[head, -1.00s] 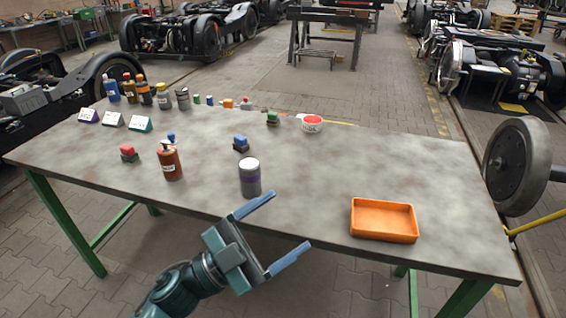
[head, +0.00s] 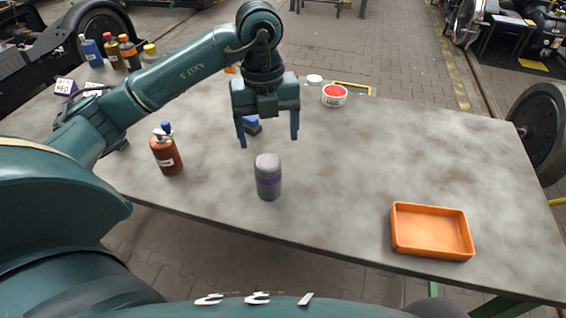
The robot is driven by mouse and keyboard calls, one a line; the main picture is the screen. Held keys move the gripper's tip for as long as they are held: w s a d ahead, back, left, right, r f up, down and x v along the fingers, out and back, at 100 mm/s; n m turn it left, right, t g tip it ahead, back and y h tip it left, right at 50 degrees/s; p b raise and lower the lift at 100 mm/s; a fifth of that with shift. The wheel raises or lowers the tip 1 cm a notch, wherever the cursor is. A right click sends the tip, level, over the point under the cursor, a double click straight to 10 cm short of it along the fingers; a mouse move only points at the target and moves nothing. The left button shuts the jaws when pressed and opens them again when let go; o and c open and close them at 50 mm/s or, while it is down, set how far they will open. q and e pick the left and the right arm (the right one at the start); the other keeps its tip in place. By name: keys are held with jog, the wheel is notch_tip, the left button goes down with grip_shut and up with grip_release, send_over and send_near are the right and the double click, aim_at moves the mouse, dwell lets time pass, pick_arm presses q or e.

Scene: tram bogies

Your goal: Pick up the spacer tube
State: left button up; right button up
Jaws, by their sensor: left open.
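I cannot tell the exact height or depth gap. My right gripper is not in view.
An orange tray (head: 432,250) sits at the front right of the table (head: 440,160). A brown bottle (head: 166,156) stands left of the cylinder. A blue-topped block (head: 251,124) is partly hidden behind my gripper. A red-topped round tub (head: 334,95) stands further back.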

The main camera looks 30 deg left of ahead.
aim_at(267, 162)
pick_arm(q)
jog(key=shift+w+a+r+y, duration=0.15)
jog(key=shift+w+a+y, duration=0.15)
jog(key=shift+a, duration=0.15)
jog(key=shift+f, duration=0.35)
notch_tip(267, 162, down, 6)
jog(key=shift+s+r+p, duration=0.1)
jog(key=shift+p, duration=0.25)
jog(key=shift+f+p, duration=0.6)
jog(key=shift+f, duration=2.55)
jog(key=c, duration=1.1)
